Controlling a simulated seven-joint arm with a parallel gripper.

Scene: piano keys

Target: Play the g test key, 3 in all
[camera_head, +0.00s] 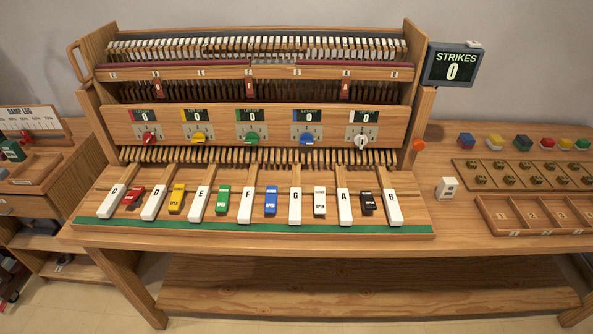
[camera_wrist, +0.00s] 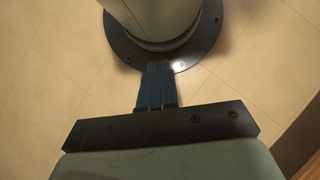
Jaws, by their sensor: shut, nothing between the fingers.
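The G key (camera_head: 295,207) is a long white key lettered G in the front row of the wooden piano-like frame. It lies between the blue block (camera_head: 271,202) and the white block (camera_head: 320,203), both marked OPEN. The strikes display (camera_head: 454,66) at the upper right reads 0. My gripper (camera_wrist: 158,70) shows only in the wrist view, with its dark blue fingers together and empty. It hangs over the tiled floor beside my own round base, away from the keys. No arm is in the head view.
Other white keys, C to B, alternate with coloured blocks along the green front strip (camera_head: 250,228). Coloured knobs under small displays reading 0 line the panel above. To the right are coloured blocks, a compartment tray (camera_head: 540,214) and a small white block (camera_head: 447,188).

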